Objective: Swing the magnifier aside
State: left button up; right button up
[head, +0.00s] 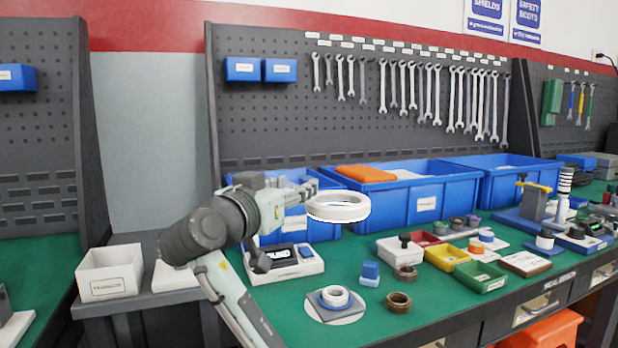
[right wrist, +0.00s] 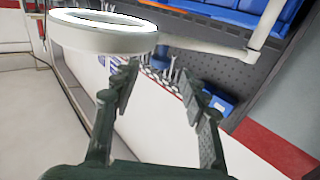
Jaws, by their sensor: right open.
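The magnifier is a white ring-shaped head (head: 338,208) held level above the green bench in the head view. In the right wrist view its ring (right wrist: 105,38) is at upper left, and its pale arm (right wrist: 205,53) runs right to a post. In the head view most of that arm is hidden behind my own arm. My right gripper (head: 306,190) is just left of and behind the ring. In the right wrist view my right gripper (right wrist: 158,82) is open and empty, its fingertips just short of the ring and arm. Contact cannot be made out. My left gripper is out of view.
Blue bins (head: 400,205) stand behind the ring against the pegboard. A white box (head: 110,278) is at left. The air right of the ring looks clear.

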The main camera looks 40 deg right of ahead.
aim_at(304, 180)
jog(key=x, duration=0.5)
jog(key=shift+d+p, duration=0.1)
jog(key=shift+p, duration=0.25)
jog(key=shift+w+d, duration=0.3)
jog(key=shift+d, duration=0.05)
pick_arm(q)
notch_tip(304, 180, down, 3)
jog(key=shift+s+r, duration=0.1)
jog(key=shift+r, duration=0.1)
pick_arm(e)
jog(key=shift+c, duration=0.2)
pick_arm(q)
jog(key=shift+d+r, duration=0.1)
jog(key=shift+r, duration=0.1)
pick_arm(e)
grip_shut()
